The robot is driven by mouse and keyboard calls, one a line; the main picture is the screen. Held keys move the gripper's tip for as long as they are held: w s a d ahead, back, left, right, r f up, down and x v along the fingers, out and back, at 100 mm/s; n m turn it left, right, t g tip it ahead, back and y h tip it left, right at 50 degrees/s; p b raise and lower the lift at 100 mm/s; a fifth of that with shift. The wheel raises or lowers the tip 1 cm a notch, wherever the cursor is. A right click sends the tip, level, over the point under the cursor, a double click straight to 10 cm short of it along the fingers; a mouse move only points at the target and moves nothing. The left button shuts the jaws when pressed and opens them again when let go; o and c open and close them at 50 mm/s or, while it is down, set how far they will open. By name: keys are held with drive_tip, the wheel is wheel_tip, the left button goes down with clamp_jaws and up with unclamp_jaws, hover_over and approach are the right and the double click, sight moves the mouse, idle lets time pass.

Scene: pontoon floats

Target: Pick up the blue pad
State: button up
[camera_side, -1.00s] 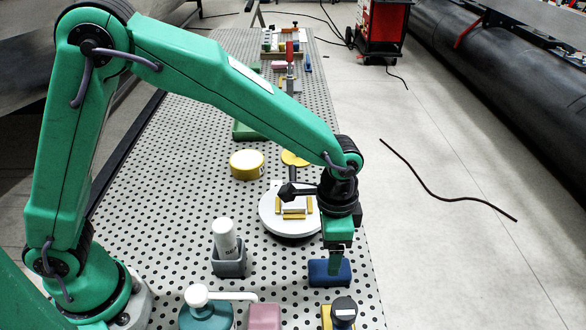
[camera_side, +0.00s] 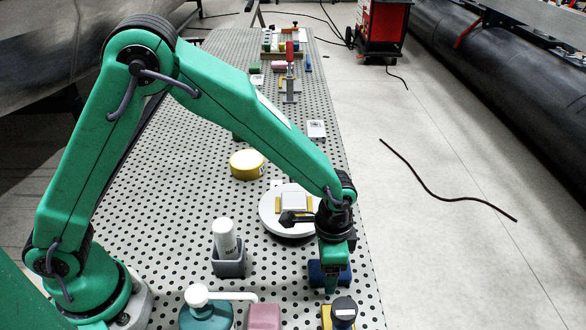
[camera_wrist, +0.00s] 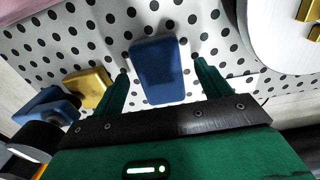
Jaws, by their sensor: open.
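The blue pad (camera_side: 316,271) is a dark blue block on the perforated table near its right edge in the side view. In the wrist view the blue pad (camera_wrist: 158,72) lies flat between the two green fingers, with a gap on each side. My gripper (camera_side: 332,284) points down at the pad in the side view and hides part of it. In the wrist view my gripper (camera_wrist: 160,82) is open, with its fingers on either side of the pad.
A white round turntable (camera_side: 272,212) with gold bars stands just behind the pad. A yellow block with a dark-topped item (camera_side: 343,309) and a pink block (camera_side: 264,316) stand in front. A grey holder with a white tube (camera_side: 228,262) is to the left. The table edge is close on the right.

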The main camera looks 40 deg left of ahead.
drive_tip(key=shift+f, duration=0.3)
drive_tip(key=c, duration=1.1)
drive_tip(key=shift+o, duration=0.2)
wheel_tip(320, 180, up, 10)
idle(0.5)
